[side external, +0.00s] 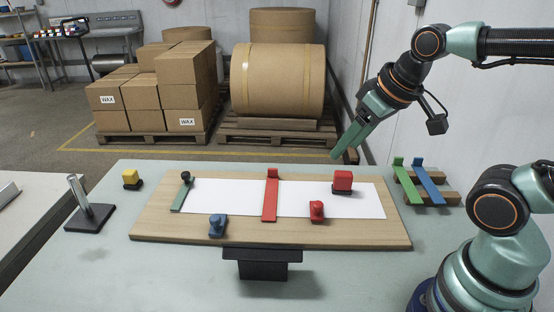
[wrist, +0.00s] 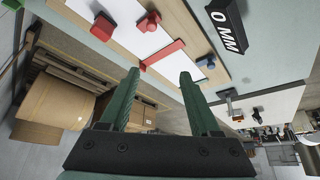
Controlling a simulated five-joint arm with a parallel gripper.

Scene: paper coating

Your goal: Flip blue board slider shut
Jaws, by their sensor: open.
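The blue slider (side external: 217,225) sits at the front edge of the wooden board (side external: 350,235), left of the red bar (side external: 270,200). A similar red slider (side external: 317,211) sits right of the bar. My gripper (side external: 337,156) is above and behind the board's back right, pointing down and left. It is apart from every slider. In the wrist view its two green fingers (wrist: 159,73) are spread with nothing between them.
White paper (side external: 235,197) lies on the board. A red block (side external: 343,181) stands on its right part. A green bar (side external: 181,195) crosses its left end. A rack with green and blue bars (side external: 428,186) is at right. A black block (side external: 262,266) is at the front.

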